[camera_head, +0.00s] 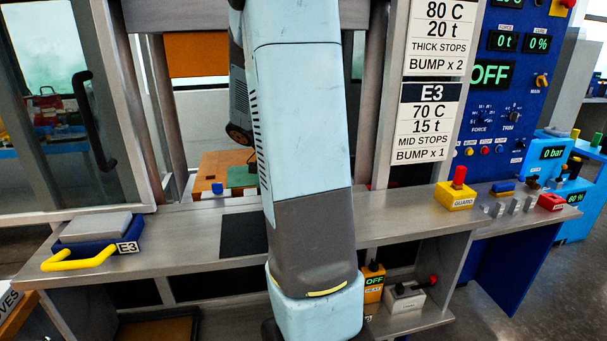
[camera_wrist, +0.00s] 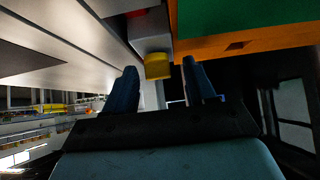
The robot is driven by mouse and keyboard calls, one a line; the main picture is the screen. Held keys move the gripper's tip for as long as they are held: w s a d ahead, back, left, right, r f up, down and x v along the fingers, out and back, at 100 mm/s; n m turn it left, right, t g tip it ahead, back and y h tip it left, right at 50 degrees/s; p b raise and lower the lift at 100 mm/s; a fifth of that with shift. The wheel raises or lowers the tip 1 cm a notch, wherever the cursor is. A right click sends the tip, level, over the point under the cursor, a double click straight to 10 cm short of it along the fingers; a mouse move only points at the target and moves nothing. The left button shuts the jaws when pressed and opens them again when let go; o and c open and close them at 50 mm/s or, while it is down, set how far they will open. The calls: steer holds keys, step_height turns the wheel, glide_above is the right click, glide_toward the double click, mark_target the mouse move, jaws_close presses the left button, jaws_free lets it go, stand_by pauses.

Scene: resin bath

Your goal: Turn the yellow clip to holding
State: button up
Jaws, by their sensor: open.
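In the wrist view a small yellow piece (camera_wrist: 157,66), which looks like the clip, sits at the end of a grey block (camera_wrist: 151,35) beside an orange body with a green top. My gripper (camera_wrist: 160,74) is open, with its two dark blue fingers on either side of the yellow piece's line. The piece shows between the fingertips or just beyond them; I cannot tell whether they touch. Whether the clip is turned to holding is not readable. In the head view my arm covers the middle, and the clip and gripper are hidden.
The orange block with green top (camera_head: 243,177) stands behind the bench (camera_head: 390,226). A blue E3 tray (camera_head: 95,245) with a yellow handle is at the left. A yellow guard box (camera_head: 455,195) and blue control panel (camera_head: 515,105) are right. Uprights stand close to my arm.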

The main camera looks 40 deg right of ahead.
steer(key=shift+c, duration=0.4)
steer(key=c, duration=0.9)
steer(key=shift+a, duration=0.15)
jaws_close()
